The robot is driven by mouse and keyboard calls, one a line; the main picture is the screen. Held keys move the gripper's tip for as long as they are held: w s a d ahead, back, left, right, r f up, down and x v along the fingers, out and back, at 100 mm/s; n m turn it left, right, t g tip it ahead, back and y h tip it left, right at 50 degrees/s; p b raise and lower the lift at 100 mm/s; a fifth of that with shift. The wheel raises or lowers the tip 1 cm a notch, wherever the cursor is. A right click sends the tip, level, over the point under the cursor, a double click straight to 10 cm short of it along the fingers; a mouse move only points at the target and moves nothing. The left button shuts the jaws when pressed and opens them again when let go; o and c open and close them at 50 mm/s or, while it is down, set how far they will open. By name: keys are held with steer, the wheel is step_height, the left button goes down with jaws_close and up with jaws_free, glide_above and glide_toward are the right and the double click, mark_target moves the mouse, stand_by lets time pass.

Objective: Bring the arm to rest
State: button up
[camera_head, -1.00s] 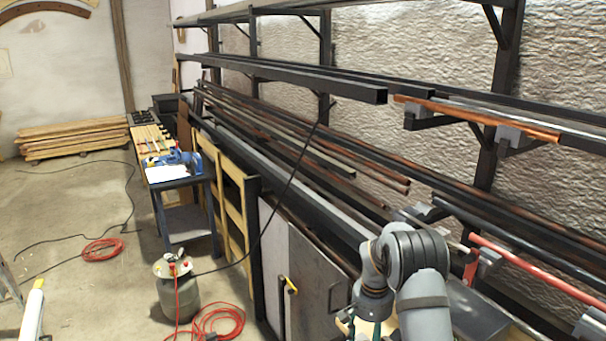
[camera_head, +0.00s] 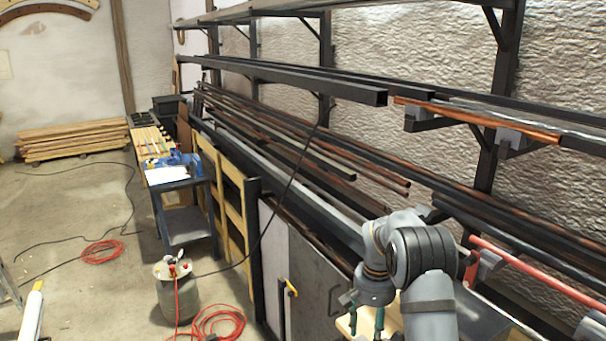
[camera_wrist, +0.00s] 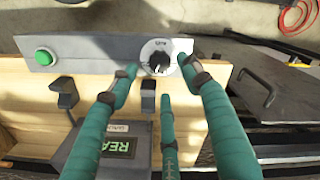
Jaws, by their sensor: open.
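My gripper (camera_head: 366,321) is at the lower right in the head view, pointing down beside my grey arm links. In the wrist view my gripper (camera_wrist: 160,80) shows teal fingers spread apart with nothing between them. Beyond the fingers is a pale metal panel (camera_wrist: 95,52) with a green button (camera_wrist: 43,57) and a black dial (camera_wrist: 158,60). A dark box with a lit green display (camera_wrist: 120,147) is partly hidden behind the left finger. Whether any finger touches the panel cannot be told.
A wooden surface (camera_wrist: 35,110) lies under the panel. Racks of dark bars (camera_head: 300,82) and a red bar (camera_head: 530,268) line the wall at right.

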step_height(320, 180, down, 6)
steer(key=shift+s+r, duration=0.1)
steer(key=shift+s, duration=0.05)
steer(key=shift+r+m, duration=0.15)
steer(key=shift+m, duration=0.45)
steer(key=m+p, duration=0.1)
steer(key=m, duration=0.2)
steer(key=shift+r+m+p, duration=0.1)
steer(key=shift+m+p, duration=0.2)
steer(key=shift+p, duration=0.05)
steer(key=m+p, duration=0.2)
steer(key=m, duration=0.1)
steer(key=shift+m, duration=0.3)
steer(key=shift+w+r+m+b, duration=0.25)
steer(key=shift+r+m+b, duration=0.05)
steer(key=shift+r+b, duration=0.1)
step_height(320, 180, up, 9)
steer(key=w+a+n+b, duration=0.1)
steer(key=n, duration=0.3)
steer(key=shift+n+t+y, duration=0.3)
steer(key=shift+n+t, duration=0.1)
steer(key=shift+a, duration=0.1)
